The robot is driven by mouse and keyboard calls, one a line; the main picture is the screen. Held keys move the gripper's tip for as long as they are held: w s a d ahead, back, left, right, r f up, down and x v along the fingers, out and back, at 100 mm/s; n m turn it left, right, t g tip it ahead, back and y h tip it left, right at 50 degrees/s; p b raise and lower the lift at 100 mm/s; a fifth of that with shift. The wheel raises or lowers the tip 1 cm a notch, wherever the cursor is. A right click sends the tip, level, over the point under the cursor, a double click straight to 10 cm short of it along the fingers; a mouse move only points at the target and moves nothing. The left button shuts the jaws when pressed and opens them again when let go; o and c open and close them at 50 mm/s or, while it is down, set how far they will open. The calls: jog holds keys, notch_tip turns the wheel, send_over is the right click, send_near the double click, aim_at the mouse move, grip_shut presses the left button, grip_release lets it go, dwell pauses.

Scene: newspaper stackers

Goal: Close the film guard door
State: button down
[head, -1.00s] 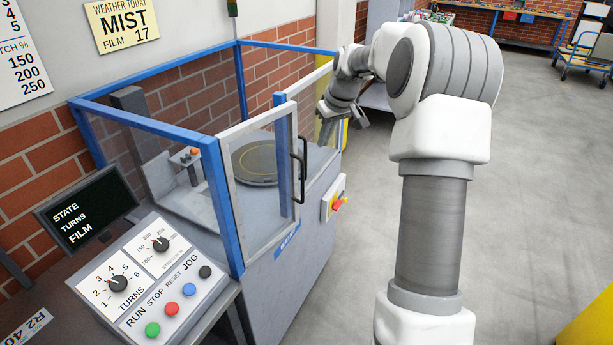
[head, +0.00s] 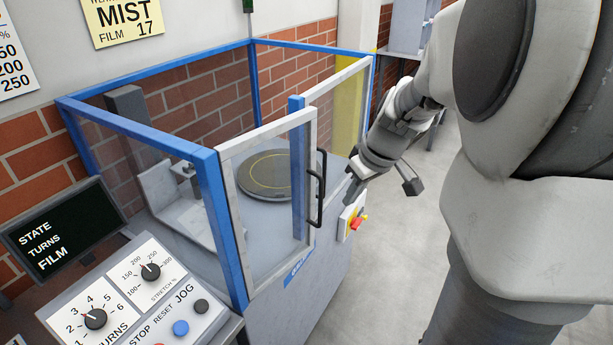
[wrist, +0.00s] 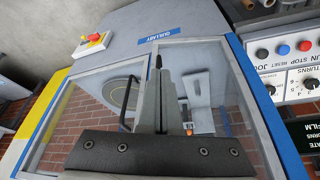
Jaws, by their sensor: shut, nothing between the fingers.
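The film guard door (head: 310,245) is a clear panel in a pale frame on the machine's front, with a black upright handle (head: 319,190) on its right edge. Its top edge runs slightly out of line with the front, so it looks a little ajar. A second framed panel (head: 345,75) is to its right. My gripper (head: 352,190) is right of the handle, apart from it, pointing downward. In the wrist view, my shut, empty fingers (wrist: 158,65) cover where the panels meet. A black handle (wrist: 127,105) shows left of them.
A round turntable (head: 265,175) is inside the blue-framed guard. The control panel (head: 150,290) and dark screen (head: 60,230) are at left. Grey floor (head: 390,240) is clear at right.

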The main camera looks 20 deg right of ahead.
aim_at(309, 205)
jog(key=w+a+f, duration=0.1)
jog(key=w+f, duration=0.6)
jog(key=f, duration=0.1)
jog(key=shift+a+f, duration=0.2)
jog(key=shift+a, duration=0.2)
jog(key=shift+w, duration=0.1)
jog(key=shift+w+a+n+y, duration=0.2)
jog(key=shift+w+n, duration=0.3)
jog(key=shift+w, duration=0.35)
jog(key=shift+w+a+n+y, duration=0.2)
jog(key=shift+w+n, duration=0.3)
jog(key=shift+w, duration=0.4)
jog(key=shift+w+a+n+y, duration=0.1)
jog(key=shift+w+a+n, duration=0.15)
jog(key=shift+w+n, duration=0.45)
jog(key=shift+w, duration=0.2)
jog(key=shift+s, duration=0.1)
